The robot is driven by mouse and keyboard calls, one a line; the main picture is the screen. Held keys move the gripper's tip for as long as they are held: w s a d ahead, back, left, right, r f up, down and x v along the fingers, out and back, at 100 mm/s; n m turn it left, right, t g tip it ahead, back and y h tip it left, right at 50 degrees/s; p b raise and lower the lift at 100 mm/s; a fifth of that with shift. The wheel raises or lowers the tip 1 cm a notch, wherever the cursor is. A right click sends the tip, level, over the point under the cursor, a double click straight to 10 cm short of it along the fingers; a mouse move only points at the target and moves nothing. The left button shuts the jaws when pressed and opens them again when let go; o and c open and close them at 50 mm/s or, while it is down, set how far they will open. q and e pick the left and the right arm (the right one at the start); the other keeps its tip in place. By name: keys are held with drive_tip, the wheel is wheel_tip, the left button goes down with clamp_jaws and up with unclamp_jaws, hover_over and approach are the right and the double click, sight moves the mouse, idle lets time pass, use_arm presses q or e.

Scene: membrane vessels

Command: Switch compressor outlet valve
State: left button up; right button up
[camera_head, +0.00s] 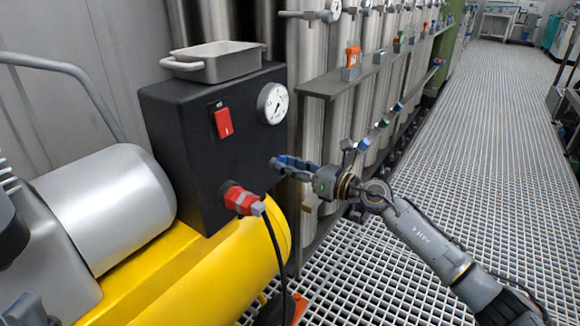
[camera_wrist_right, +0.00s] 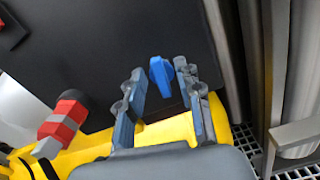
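The compressor outlet valve shows as a small blue handle (camera_wrist_right: 161,76) on the black compressor box (camera_wrist_right: 110,40) in the right wrist view. My right gripper (camera_wrist_right: 160,85) is open, with one finger on each side of the blue handle near the fingertips. A gap shows on the left side; the right finger is close to the handle, and I cannot tell whether it touches. In the head view my right gripper (camera_head: 279,164) is at the lower right edge of the black box (camera_head: 180,140), and the handle cannot be told apart from the fingertips. My left gripper is not in view.
A red plug (camera_head: 240,199) with a black cable (camera_head: 279,265) juts from the box left of my gripper. The box carries a red switch (camera_head: 223,122), a gauge (camera_head: 273,103) and a grey tray (camera_head: 214,62). Below is a yellow tank (camera_head: 215,280); steel vessels (camera_head: 304,65) stand behind.

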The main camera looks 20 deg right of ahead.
drive_tip(key=shift+c, duration=0.4)
clamp_jaws()
